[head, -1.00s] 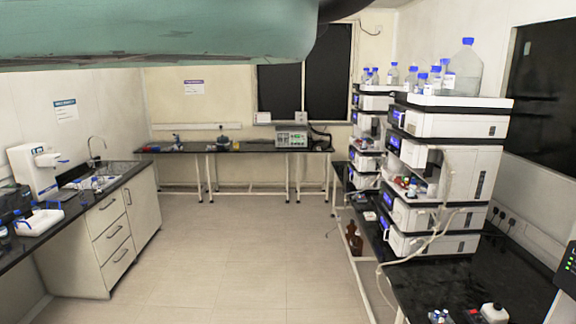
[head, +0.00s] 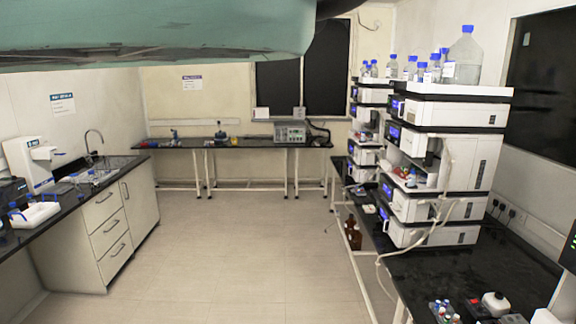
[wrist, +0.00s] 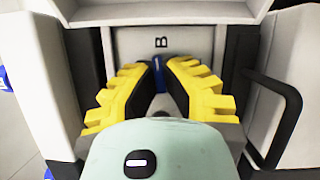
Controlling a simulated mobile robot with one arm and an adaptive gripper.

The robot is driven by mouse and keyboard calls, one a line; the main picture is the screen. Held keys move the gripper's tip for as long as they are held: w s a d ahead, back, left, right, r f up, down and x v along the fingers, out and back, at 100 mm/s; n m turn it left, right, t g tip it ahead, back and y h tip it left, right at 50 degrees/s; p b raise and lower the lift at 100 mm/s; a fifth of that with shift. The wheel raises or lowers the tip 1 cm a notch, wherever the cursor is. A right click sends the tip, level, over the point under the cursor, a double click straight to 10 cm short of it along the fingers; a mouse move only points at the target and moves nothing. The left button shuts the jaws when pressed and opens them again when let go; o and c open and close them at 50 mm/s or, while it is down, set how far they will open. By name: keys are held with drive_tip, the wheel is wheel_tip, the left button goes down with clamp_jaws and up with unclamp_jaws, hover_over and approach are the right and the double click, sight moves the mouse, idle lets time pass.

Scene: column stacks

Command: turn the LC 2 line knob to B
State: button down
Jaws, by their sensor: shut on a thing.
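In the wrist view, my gripper (wrist: 159,83) has yellow ridged fingers with dark inner pads. The fingers are closed in on a small knob with a blue part (wrist: 158,62), in a pale recessed panel (wrist: 190,42). A black letter B (wrist: 161,42) is marked on the panel just above the blue part. The blue part points up toward the B. Much of the knob is hidden between the fingers. No LC 2 label is readable. My gripper is not seen in the head view; the instrument stacks (head: 455,117) stand at the right there.
A black handle (wrist: 285,105) stands out to the right of my gripper in the wrist view. Bottles (head: 464,55) stand on top of the near stack. Loose tubing (head: 445,190) hangs down its front. The floor (head: 230,250) is clear in the middle.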

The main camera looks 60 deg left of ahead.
drive_tip(key=shift+a+m+b, duration=0.1)
drive_tip(key=shift+m+b, duration=0.45)
drive_tip(key=shift+m, duration=0.05)
drive_tip(key=shift+y, duration=0.3)
drive_tip(key=c, duration=1.1)
unclamp_jaws()
drive_tip(key=shift+g, duration=0.3)
drive_tip(key=v, duration=1.2)
